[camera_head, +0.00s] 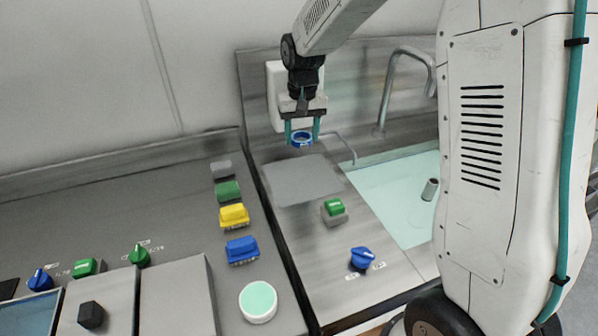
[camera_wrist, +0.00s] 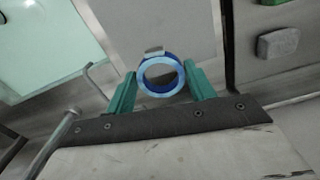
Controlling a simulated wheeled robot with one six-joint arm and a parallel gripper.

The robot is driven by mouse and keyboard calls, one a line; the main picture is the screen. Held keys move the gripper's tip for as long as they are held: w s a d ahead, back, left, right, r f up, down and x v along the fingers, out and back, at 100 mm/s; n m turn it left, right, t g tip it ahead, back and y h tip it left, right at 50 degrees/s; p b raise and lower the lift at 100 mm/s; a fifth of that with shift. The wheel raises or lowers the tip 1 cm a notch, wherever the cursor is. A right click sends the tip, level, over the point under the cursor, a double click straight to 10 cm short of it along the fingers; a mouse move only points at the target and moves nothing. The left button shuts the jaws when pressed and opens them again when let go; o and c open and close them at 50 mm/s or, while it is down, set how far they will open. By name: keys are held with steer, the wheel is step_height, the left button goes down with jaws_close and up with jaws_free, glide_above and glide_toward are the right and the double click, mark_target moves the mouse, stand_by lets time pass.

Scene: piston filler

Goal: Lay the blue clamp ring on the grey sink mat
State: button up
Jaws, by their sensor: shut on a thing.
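The blue clamp ring (camera_head: 301,139) is held between the teal fingers of my gripper (camera_head: 302,133), above the far part of the sink mat. In the wrist view the ring (camera_wrist: 145,78) shows as a round blue band with a small grey tab at its top, between the two fingertips (camera_wrist: 160,84). The grey sink mat (camera_head: 303,182) lies flat on the metal counter beside the sink basin. It also shows in the wrist view (camera_wrist: 192,35), beyond the ring. The ring appears to be apart from the mat; the exact height is hard to tell.
A sink basin (camera_head: 402,190) with a curved tap (camera_head: 392,85) is to the right, holding a small grey cylinder (camera_head: 430,189). A green button (camera_head: 334,208) and a blue knob (camera_head: 362,259) sit nearer. Coloured buttons (camera_head: 234,216) line the panel at left.

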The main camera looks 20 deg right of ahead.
steer(key=n, duration=0.2)
glide_above(306, 185)
step_height(306, 185, down, 5)
steer(key=shift+d+r, duration=0.1)
steer(key=shift+r, duration=0.05)
steer(key=shift+f, duration=2.35)
steer(key=shift+f, duration=0.1)
steer(key=o, duration=1)
